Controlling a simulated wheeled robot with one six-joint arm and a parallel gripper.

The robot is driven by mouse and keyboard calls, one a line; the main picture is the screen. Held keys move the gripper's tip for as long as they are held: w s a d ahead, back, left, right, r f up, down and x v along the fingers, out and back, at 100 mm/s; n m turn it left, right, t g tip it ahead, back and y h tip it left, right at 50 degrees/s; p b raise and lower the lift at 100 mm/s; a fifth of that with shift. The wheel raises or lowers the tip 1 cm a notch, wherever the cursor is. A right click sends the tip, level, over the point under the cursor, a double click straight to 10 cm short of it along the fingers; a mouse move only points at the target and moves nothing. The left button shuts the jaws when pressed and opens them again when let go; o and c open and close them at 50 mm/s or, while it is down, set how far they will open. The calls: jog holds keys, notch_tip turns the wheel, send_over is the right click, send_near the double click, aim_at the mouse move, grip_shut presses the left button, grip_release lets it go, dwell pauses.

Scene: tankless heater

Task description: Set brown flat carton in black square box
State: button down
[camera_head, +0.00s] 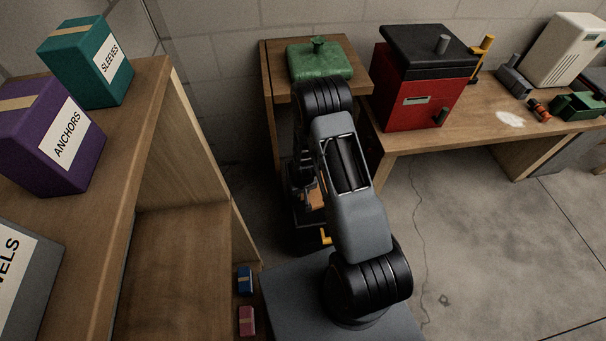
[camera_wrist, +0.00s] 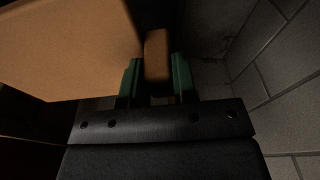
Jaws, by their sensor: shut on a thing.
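My gripper (camera_wrist: 157,76) shows in the wrist view with its two green fingertips on either side of a brown flat carton (camera_wrist: 157,50). It is shut on the carton, which stands up narrow between the fingers. In the head view, a small brown patch of what looks like the carton (camera_head: 317,196) shows beside my arm, low by the small wooden table; the gripper there is mostly hidden. A dark box-like shape (camera_head: 303,238) sits low just below it, partly behind my arm. I cannot tell whether it is the black square box or whether the carton touches it.
A small wooden table (camera_head: 280,95) with a green canister (camera_head: 318,62) stands behind my arm. A wooden bench (camera_head: 470,118) with a red box (camera_head: 412,98) is at right. A wooden shelf (camera_head: 150,130) is at left. Open floor (camera_head: 450,220) lies at right.

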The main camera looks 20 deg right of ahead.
jog(key=w+d+b, duration=0.1)
jog(key=w+b, duration=0.1)
jog(key=w+d+f+b, duration=0.1)
jog(key=w+b, duration=0.1)
jog(key=w+d+f+b, duration=0.1)
jog(key=w+b, duration=0.1)
jog(key=shift+w+d, duration=0.1)
jog(key=shift+d, duration=0.15)
jog(key=shift+w+d+r+b, duration=0.45)
jog(key=shift+w+b, duration=0.05)
jog(key=shift+s+f+b, duration=0.15)
jog(key=shift+f+b, duration=0.3)
notch_tip(320, 180, down, 25)
jog(key=b, duration=2)
jog(key=shift+f+b, duration=0.4)
jog(key=shift+f, duration=0.2)
jog(key=c, duration=0.8)
grip_release()
jog(key=shift+r, duration=0.1)
